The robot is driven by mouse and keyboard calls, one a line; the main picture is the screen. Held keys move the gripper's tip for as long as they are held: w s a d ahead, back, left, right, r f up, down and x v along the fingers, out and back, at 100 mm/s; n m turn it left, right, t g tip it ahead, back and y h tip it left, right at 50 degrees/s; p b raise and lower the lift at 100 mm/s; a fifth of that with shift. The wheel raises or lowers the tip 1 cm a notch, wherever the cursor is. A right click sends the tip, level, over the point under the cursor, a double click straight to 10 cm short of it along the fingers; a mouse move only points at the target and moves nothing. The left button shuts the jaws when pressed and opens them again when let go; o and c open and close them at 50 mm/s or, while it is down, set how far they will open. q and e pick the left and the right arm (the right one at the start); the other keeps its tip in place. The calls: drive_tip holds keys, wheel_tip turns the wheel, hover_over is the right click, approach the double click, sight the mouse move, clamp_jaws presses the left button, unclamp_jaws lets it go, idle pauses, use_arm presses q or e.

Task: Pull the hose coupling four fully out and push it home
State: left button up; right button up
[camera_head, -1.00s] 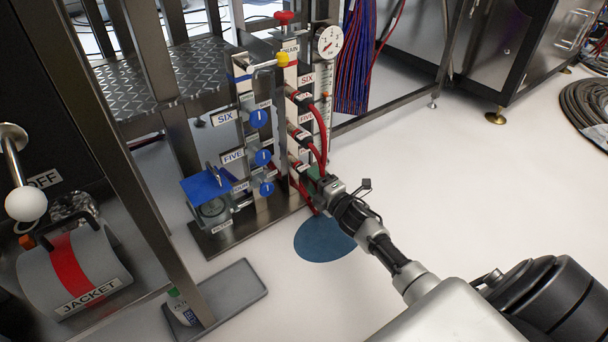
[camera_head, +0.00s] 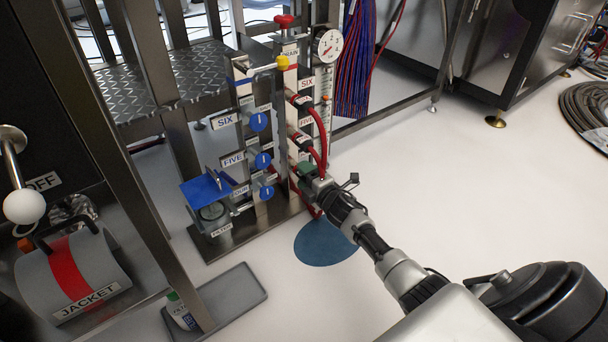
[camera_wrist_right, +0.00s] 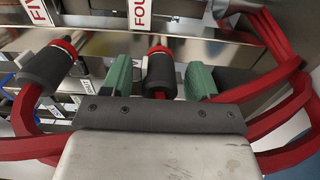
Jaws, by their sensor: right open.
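Hose coupling four (camera_wrist_right: 160,72) is a black sleeve with a red ring at its top, below the FOUR label (camera_wrist_right: 139,12) in the right wrist view. My right gripper (camera_wrist_right: 159,80) is open, with one green fingertip on each side of the coupling. Gaps show between the fingertips and the sleeve. In the head view my right gripper (camera_head: 308,174) is at the lower part of the manifold, where it hides coupling four. My left gripper is not in view.
Coupling five (camera_wrist_right: 47,68) stands left of the gripper, and red hoses (camera_wrist_right: 285,100) loop close on the right. In the head view blue valve knobs (camera_head: 263,160) and a filter (camera_head: 213,212) are left of the gripper.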

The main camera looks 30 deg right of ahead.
idle(0.7)
drive_tip(key=shift+c, duration=0.4)
clamp_jaws()
drive_tip(key=shift+s, duration=0.15)
drive_tip(key=shift+s+d+p, duration=0.15)
drive_tip(key=shift+s+p, duration=0.7)
drive_tip(key=shift+s, duration=0.6)
drive_tip(key=shift+s+d+p, duration=0.1)
drive_tip(key=shift+s+p, duration=0.75)
drive_tip(key=shift+s, duration=0.55)
drive_tip(key=shift+s, duration=0.1)
